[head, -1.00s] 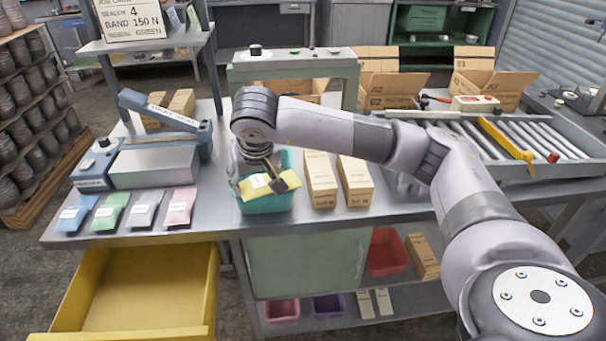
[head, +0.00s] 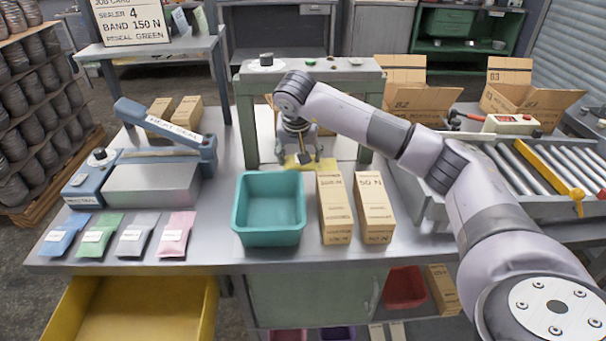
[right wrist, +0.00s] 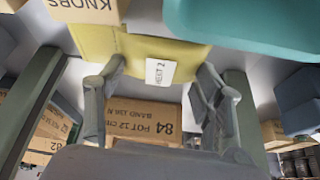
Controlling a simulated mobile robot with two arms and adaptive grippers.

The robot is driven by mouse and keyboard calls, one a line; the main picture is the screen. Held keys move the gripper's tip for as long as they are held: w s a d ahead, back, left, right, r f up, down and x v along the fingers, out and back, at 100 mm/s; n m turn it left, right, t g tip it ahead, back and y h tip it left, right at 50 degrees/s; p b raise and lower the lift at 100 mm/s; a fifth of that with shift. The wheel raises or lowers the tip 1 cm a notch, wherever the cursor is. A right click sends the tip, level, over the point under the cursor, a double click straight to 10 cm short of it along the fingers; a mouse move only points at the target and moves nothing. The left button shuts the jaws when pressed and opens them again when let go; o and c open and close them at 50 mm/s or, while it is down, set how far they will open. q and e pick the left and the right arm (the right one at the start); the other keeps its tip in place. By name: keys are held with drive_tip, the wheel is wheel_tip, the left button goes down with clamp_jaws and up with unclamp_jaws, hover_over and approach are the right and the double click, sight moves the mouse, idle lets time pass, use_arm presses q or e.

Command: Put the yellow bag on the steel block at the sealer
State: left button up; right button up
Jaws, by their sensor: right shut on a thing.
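My right gripper (head: 300,155) is shut on the yellow bag (head: 327,163), behind the teal bin and in front of the green frame. How high the bag hangs is hard to tell. In the right wrist view, the bag (right wrist: 190,52) spans the space beyond the fingers (right wrist: 160,82), with a white label in its middle. The steel block (head: 150,187) is at the left of the table, its top bare, in front of the blue heat sealer (head: 165,127). The sealer's arm is over the block's rear. My left gripper is not in view.
The teal bin (head: 270,232) stands empty between the block and two tall cartons (head: 335,215). Blue, green, grey and pink bags (head: 175,236) lie along the front edge. The green frame (head: 248,122) stands behind. Open table lies between bin and block.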

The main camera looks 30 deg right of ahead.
drive_tip(key=shift+f, duration=0.8)
wheel_tip(320, 180, down, 3)
drive_tip(key=shift+f+p, duration=0.1)
drive_tip(key=shift+p, duration=0.25)
drive_tip(key=shift+f, duration=0.15)
drive_tip(key=shift+w, duration=0.1)
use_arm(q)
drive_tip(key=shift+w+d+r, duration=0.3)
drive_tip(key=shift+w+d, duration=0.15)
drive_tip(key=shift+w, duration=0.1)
use_arm(e)
drive_tip(key=shift+f, duration=0.1)
drive_tip(key=o, duration=1.3)
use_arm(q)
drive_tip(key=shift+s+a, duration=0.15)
use_arm(e)
drive_tip(key=shift+o, duration=0.3)
